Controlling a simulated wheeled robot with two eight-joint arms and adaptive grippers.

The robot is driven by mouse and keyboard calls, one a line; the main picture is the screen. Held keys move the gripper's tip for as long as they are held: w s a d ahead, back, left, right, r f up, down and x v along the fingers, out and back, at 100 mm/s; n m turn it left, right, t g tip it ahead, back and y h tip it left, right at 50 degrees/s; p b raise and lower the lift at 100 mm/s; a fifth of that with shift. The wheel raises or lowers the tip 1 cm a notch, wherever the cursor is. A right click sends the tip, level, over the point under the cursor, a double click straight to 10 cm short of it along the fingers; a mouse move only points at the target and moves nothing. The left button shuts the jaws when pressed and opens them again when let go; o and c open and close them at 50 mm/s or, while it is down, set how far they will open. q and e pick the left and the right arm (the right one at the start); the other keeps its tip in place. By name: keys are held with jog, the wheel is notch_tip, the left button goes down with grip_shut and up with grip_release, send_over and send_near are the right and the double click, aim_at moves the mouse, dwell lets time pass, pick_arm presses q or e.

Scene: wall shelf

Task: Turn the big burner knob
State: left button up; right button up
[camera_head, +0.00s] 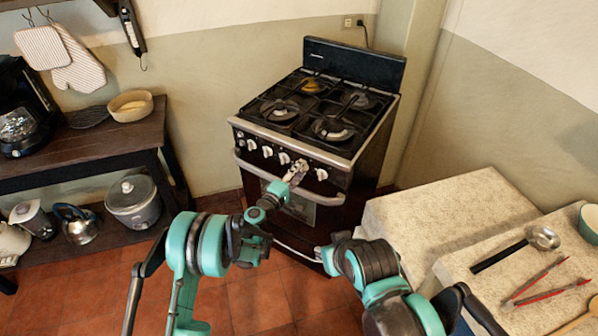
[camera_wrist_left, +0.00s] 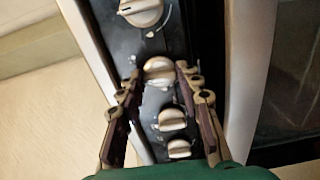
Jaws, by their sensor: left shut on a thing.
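The stove (camera_head: 318,110) has a row of pale round knobs along its front panel. My left gripper (camera_head: 297,172) is at the panel, right of the middle of the row. In the left wrist view, a silver knob (camera_wrist_left: 160,72) sits between the two fingertips of my left gripper (camera_wrist_left: 159,76), which is shut on it. The fingers partly cover the panel beside it. A larger-looking knob (camera_wrist_left: 143,12) shows at the top, and smaller-looking knobs (camera_wrist_left: 172,119) show below. My right gripper (camera_head: 322,257) is low in front of the stove, and its fingers are too small to read.
A stone-topped counter (camera_head: 440,208) stands right of the stove, with a ladle (camera_head: 541,237) and red tongs (camera_head: 545,295) on its nearer part. A wooden shelf (camera_head: 85,142) with a bowl (camera_head: 131,113) and a cooker (camera_head: 135,202) is at the left. Tiled floor lies between.

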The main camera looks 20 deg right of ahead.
pick_arm(q)
jog(key=o, duration=1.1)
jog(key=shift+o, duration=0.2)
jog(key=v, duration=0.7)
jog(key=shift+s+a, duration=0.15)
jog(key=shift+a, duration=0.05)
